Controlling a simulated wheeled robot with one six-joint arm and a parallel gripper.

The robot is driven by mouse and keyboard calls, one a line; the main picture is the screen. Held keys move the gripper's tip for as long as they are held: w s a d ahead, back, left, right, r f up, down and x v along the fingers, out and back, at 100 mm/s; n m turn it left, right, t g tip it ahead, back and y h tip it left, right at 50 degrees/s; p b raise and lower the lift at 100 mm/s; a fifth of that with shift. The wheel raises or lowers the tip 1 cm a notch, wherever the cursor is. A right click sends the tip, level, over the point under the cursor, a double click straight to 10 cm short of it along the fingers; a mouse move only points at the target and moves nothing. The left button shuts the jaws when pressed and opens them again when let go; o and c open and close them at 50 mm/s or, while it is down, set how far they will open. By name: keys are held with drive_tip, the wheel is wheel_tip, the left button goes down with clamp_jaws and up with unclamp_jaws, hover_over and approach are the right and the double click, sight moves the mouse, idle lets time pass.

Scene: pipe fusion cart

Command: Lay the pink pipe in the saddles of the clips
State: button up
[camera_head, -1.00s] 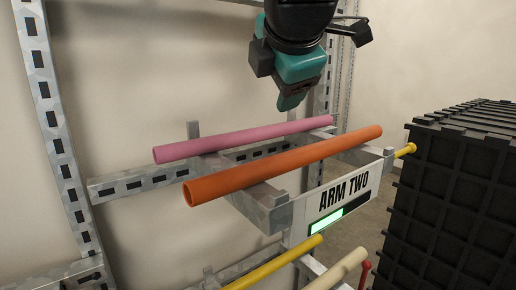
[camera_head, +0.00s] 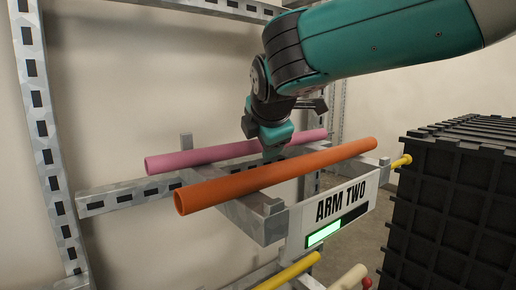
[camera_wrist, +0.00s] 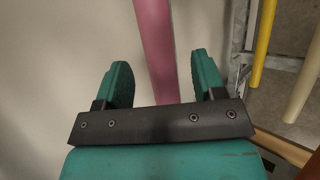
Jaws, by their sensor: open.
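The pink pipe (camera_head: 215,155) lies across the back of the two grey rack arms, behind the orange pipe and near the wall. My gripper (camera_head: 272,150) is low over the rack, at the pink pipe's right half. In the wrist view my gripper (camera_wrist: 157,78) is open, with one teal finger on each side of the pink pipe (camera_wrist: 155,45). Neither finger appears to touch it, and I cannot tell how deep they reach. My gripper hides a short part of the pipe in the head view. No clips or saddles are in view.
The orange pipe (camera_head: 285,172) lies parallel in front on the same arms, close to my gripper. A sign reading ARM TWO (camera_head: 340,205) hangs at the front. Below are a yellow pipe (camera_head: 290,272) and a cream pipe (camera_head: 350,278). A black ribbed crate (camera_head: 450,190) stands at right.

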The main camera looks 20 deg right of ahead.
drive_tip(key=x, duration=0.2)
drive_tip(key=shift+w+f, duration=0.15)
drive_tip(key=shift+w, duration=0.05)
clamp_jaws()
